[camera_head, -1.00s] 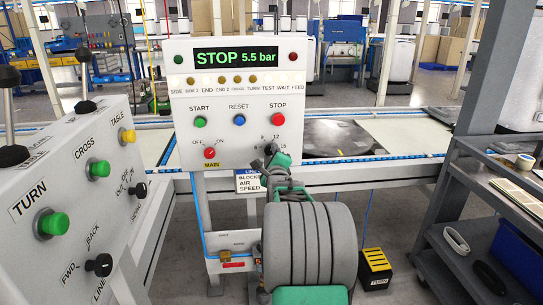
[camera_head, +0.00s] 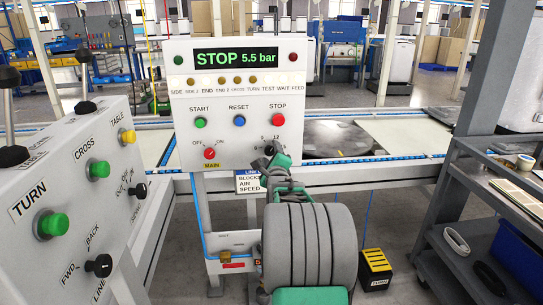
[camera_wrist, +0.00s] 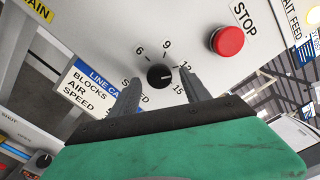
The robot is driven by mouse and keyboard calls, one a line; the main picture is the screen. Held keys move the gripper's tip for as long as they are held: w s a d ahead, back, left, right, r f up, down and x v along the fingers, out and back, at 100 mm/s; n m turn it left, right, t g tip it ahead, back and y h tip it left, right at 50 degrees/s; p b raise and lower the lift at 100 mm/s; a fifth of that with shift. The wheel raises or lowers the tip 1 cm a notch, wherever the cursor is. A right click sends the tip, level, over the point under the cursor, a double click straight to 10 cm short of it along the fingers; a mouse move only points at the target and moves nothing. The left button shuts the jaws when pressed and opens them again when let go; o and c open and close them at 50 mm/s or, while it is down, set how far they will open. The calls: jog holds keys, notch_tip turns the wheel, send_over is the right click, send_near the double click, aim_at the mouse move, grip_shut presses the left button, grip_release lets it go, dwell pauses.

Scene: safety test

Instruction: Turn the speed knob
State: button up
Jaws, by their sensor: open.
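The speed knob is a small round black knob (camera_wrist: 160,76) with a pale pointer mark, on the white panel among the numbers 6, 9, 12 and 15. Its mark points right in the wrist view, roughly between 12 and 15. My gripper (camera_wrist: 161,79) is open, with one grey finger to each side of the knob and a gap to it on both sides. Whether the fingertips reach the panel face is unclear. In the head view my gripper (camera_head: 276,160) is at the panel's lower right, partly hiding the knob (camera_head: 269,150) and its scale.
The panel display (camera_head: 236,57) reads STOP 5.5 bar. The red STOP button (camera_head: 278,120) is just above the knob; the blue RESET button (camera_head: 239,121) and red main switch (camera_head: 210,153) are left. A sloped console (camera_head: 75,195) stands left, a grey shelf (camera_head: 470,215) right.

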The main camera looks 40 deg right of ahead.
jog(key=p+v, duration=0.1)
jog(key=v, duration=0.6)
jog(key=shift+s+a, duration=0.25)
jog(key=shift+s, duration=0.1)
jog(key=a+r+n+g+y+p, duration=0.2)
jog(key=a+r+n+y+p, duration=0.25)
jog(key=a+n+p, duration=0.55)
jog(key=a+r+n+g+y+p, duration=0.3)
jog(key=a+r+n+p, duration=0.3)
jog(key=a, duration=0.7)
jog(key=s+a+r+n+g+y+p, duration=0.1)
jog(key=s+a+n+g+p, duration=0.2)
jog(key=s+a+n+p, duration=0.2)
jog(key=s+a+r+n+g+y+p, duration=0.1)
jog(key=s+a+n+p, duration=0.5)
jog(key=s, duration=0.8)
jog(key=a+r+n+g, duration=0.1)
jog(key=a+n+g, duration=0.1)
jog(key=a+n, duration=0.1)
jog(key=shift+a+r+n+g+p, duration=0.2)
jog(key=shift+r+n+g+p, duration=0.1)
jog(key=shift+n+g, duration=0.15)
jog(key=shift+y, duration=0.25)
